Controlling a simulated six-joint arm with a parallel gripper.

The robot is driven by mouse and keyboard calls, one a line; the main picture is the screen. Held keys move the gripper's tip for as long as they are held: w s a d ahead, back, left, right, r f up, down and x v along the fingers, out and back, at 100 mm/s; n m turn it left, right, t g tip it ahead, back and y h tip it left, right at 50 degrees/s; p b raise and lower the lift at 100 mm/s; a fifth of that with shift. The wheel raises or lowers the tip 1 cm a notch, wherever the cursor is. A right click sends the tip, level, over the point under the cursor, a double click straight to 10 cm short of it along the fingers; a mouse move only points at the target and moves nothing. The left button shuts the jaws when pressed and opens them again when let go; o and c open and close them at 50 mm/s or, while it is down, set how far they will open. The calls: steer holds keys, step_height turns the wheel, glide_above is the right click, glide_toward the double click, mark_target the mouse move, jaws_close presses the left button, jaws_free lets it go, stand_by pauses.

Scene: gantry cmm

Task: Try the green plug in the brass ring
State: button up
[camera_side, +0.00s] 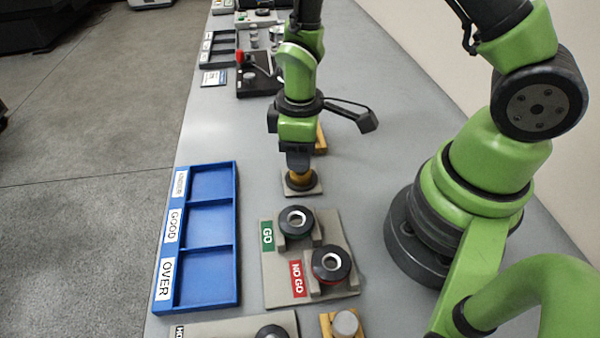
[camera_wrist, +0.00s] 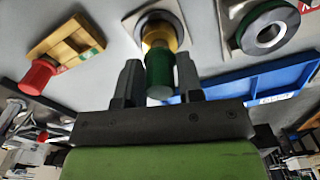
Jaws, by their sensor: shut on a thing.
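My gripper (camera_side: 299,165) points down over a small beige plate (camera_side: 315,190) behind the GO/NO GO stand. The brass ring (camera_side: 300,179) shows just below the jaws, at a dark round seat on that plate. In the wrist view, the jaws (camera_wrist: 157,72) are shut on the green plug (camera_wrist: 159,78). The brass ring (camera_wrist: 156,32) lies directly beyond the plug's far end, in line with it. The plug hides part of the ring, so I cannot tell whether its tip is inside. In the side view the jaws hide the plug.
A stand with a GO ring (camera_side: 297,210) and a NO GO ring (camera_side: 345,268) is in front. A blue tray (camera_side: 238,255) marked UNDER, GOOD and OVER lies left. A yellow block (camera_wrist: 65,45) with a red plug (camera_wrist: 37,76) is beside the plate.

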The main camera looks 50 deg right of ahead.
steer(key=shift+r, duration=0.1)
steer(key=shift+r, duration=2.5)
